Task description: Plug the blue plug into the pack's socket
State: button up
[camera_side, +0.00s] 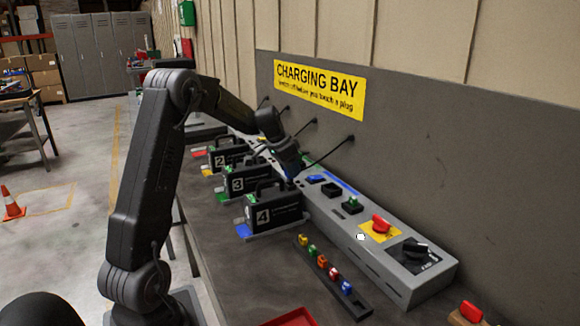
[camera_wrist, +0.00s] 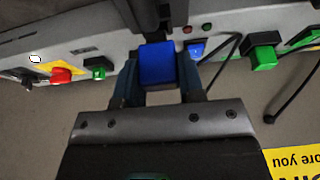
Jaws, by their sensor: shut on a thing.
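The blue plug (camera_wrist: 157,62) is between the two fingers of my gripper (camera_wrist: 160,88) in the wrist view. In the side view my gripper (camera_side: 290,170) is low over the grey console, just behind the black pack numbered 4 (camera_side: 270,213), and the plug in it is hardly visible. Pack 4 has a carry handle and stands upright on a base with a blue patch (camera_side: 244,231). Packs 3 (camera_side: 238,184) and 2 (camera_side: 221,160) stand farther back. I cannot make out the pack's socket, nor whether the plug touches a pack.
The console (camera_side: 340,228) carries a red knob (camera_side: 380,223) on yellow, a black rotary switch (camera_side: 415,249) and a green-topped part (camera_side: 352,205). Cables run to the wall. A rack of coloured pieces (camera_side: 330,275) and a red tray (camera_side: 292,318) lie in front.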

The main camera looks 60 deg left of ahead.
jog(key=shift+f, duration=0.9)
jog(key=o, duration=1)
jog(key=v, duration=1.4)
jog(key=shift+f, duration=0.1)
jog(key=s+d+r, duration=0.1)
jog(key=s+d, duration=0.2)
jog(key=d, duration=0.8)
jog(key=s+d+r, duration=0.2)
jog(key=s+d, duration=0.1)
jog(key=d, duration=0.8)
jog(key=shift+t, duration=0.6)
jog(key=s+d+f, duration=0.1)
jog(key=s+d, duration=0.2)
jog(key=s, duration=0.1)
jog(key=s+d+f, duration=0.2)
jog(key=s+d, duration=0.2)
jog(key=s+d+f, duration=0.2)
jog(key=s+d, duration=0.2)
jog(key=shift+s+f, duration=0.25)
jog(key=shift+s, duration=0.05)
